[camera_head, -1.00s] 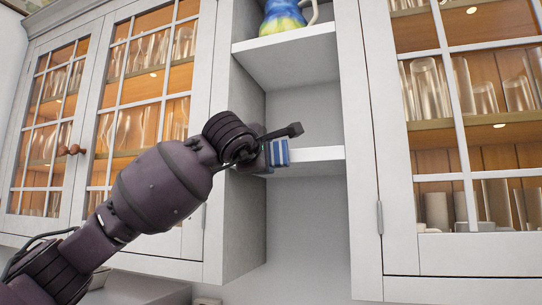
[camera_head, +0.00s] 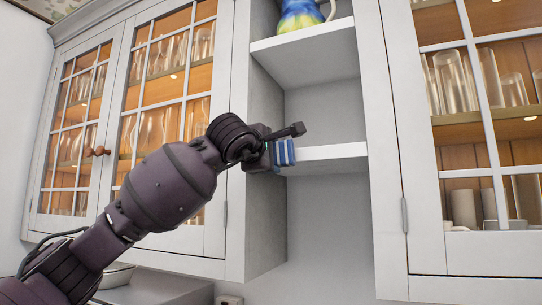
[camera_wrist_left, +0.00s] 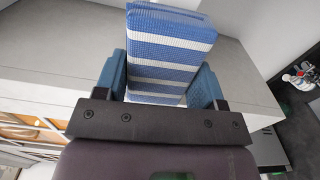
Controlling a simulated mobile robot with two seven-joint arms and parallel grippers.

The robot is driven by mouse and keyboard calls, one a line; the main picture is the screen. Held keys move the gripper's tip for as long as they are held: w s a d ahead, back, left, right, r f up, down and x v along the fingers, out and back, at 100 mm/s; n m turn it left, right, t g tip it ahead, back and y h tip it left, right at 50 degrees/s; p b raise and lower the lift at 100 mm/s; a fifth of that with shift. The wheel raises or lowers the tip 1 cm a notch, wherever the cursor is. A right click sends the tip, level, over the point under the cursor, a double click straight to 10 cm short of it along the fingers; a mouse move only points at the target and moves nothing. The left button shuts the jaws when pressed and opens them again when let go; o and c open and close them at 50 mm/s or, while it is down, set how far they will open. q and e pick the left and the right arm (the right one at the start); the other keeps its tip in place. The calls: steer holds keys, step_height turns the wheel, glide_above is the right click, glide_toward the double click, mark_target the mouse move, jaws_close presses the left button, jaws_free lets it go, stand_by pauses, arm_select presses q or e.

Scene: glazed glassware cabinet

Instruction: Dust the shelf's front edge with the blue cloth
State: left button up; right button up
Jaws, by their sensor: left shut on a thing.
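The blue cloth (camera_head: 284,153) is a folded pad with blue and white stripes. My left gripper (camera_head: 272,154) is shut on it; the wrist view shows the cloth (camera_wrist_left: 168,52) between the two blue fingers of the left gripper (camera_wrist_left: 160,85). The open shelf (camera_head: 338,151) is a white board in the middle bay of the cabinet. The cloth is at the left end of the shelf's front edge, by the left upright. Whether it touches the edge is hard to tell. My right gripper is not in view.
Glazed doors with glassware flank the bay: the left doors (camera_head: 165,90) and the right door (camera_head: 480,120). A higher shelf (camera_head: 305,50) holds a colourful jug (camera_head: 300,14). The shelf's front edge right of the cloth is bare. A bowl (camera_head: 117,275) stands on the counter below.

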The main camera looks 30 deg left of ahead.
arm_select(q)
steer(key=s+b, duration=0.1)
steer(key=s, duration=0.8)
steer(key=shift+d, duration=0.25)
stand_by(0.6)
stand_by(0.3)
